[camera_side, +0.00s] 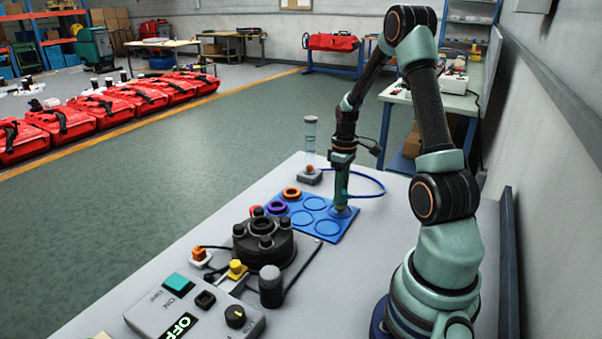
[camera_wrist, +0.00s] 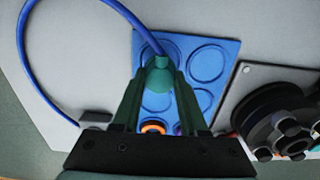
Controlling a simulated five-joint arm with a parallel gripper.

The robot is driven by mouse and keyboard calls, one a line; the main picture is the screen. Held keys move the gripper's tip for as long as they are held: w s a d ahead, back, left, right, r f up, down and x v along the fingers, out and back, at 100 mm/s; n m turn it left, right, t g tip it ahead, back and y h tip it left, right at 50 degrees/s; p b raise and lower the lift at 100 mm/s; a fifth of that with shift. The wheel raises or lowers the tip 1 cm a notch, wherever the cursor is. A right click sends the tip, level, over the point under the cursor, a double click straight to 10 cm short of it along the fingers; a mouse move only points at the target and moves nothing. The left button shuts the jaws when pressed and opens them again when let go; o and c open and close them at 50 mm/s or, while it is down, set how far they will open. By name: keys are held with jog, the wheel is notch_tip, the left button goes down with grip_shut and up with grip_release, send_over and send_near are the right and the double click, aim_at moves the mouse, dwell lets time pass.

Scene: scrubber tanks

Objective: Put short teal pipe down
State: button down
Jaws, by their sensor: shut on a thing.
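My gripper (camera_side: 341,203) points straight down over the right end of the blue mat (camera_side: 319,231), which has round ringed spots. In the wrist view my gripper (camera_wrist: 161,73) is shut on the short teal pipe (camera_wrist: 160,80), held between the fingertips. The pipe is over or at a ringed spot near one corner of the mat. The fingers largely hide it in the side view, so I cannot tell whether its lower end touches the mat. A blue hose (camera_side: 377,182) runs up to the pipe end, also seen in the wrist view (camera_wrist: 83,4).
An orange ring (camera_side: 291,193) and a purple ring (camera_side: 276,208) lie on the mat's left spots. A black round housing (camera_side: 263,245) stands nearby. A clear tube (camera_side: 310,135) stands behind the mat. A control box (camera_side: 194,308) is at the front. Several mat spots are empty.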

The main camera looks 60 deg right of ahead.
jog(key=shift+f, duration=0.2)
jog(key=shift+f, duration=0.15)
jog(key=shift+c, duration=2.2)
grip_release()
notch_tip(320, 180, up, 12)
jog(key=w+a+r+t+h, duration=0.1)
jog(key=w+a+r, duration=0.15)
jog(key=a, duration=0.35)
jog(key=w+a+r+t, duration=0.1)
jog(key=a+r, duration=0.3)
jog(key=a, duration=0.2)
jog(key=s+a+r+t, duration=0.1)
jog(key=a, duration=0.7)
jog(key=s+a+t+y, duration=0.1)
jog(key=s+a+t, duration=0.1)
jog(key=a, duration=0.7)
jog(key=shift+s+r+t, duration=0.25)
jog(key=shift+r+t, duration=0.05)
jog(key=shift+r, duration=0.1)
